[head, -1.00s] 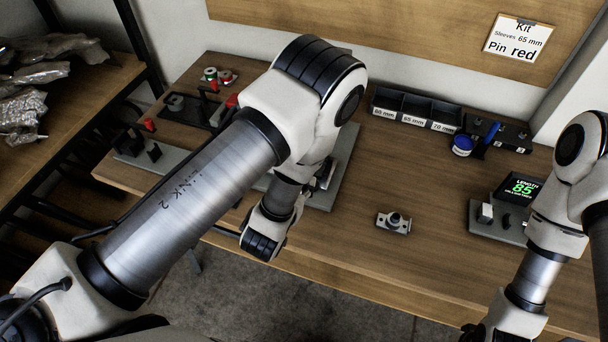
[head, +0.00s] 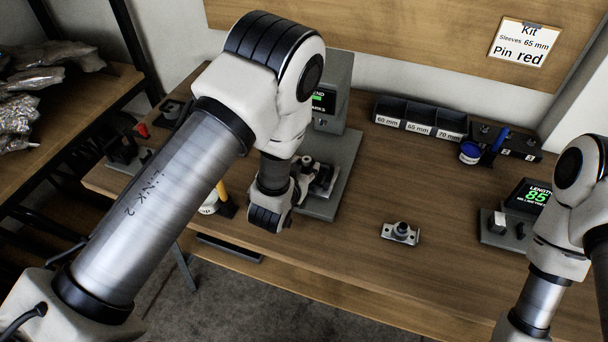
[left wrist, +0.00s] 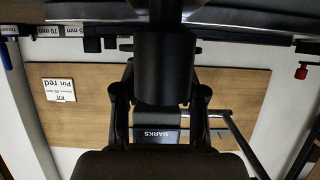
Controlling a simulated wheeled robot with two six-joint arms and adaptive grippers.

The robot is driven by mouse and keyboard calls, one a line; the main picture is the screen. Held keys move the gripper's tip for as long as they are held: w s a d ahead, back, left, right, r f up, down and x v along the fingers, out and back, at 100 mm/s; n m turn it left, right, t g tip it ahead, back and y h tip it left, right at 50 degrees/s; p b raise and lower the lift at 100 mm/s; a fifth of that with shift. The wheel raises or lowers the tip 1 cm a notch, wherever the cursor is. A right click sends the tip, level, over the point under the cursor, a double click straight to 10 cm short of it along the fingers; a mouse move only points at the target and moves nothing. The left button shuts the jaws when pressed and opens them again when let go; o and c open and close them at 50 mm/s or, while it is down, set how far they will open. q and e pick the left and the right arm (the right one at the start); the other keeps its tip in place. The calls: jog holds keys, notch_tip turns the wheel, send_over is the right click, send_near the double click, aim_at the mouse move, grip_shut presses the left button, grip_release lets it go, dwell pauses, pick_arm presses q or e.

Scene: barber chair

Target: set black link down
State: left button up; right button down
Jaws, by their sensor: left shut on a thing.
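My left gripper (left wrist: 162,98) shows in the left wrist view with its two dark fingers closed on the sides of a dark, rounded piece (left wrist: 163,72). This looks like the black link, but its full shape is hard to make out. In the head view my left wrist hangs at the front edge of the grey machine's base plate (head: 343,180). Silver and dark parts (head: 321,176) show beside the wrist there. The fingertips are hidden in that view, and I cannot tell whether the held piece touches anything. My right gripper is out of view.
A small silver part with a dark knob (head: 400,233) lies on the bench. The grey machine's upright (head: 333,85) rises behind my left arm. The mid-right bench is mostly clear.

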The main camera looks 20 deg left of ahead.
pick_arm(q)
jog(key=shift+f, duration=0.7)
jog(key=shift+f+b, duration=0.15)
jog(key=shift+b, duration=0.2)
jog(key=o, duration=1.2)
jog(key=shift+o, duration=0.2)
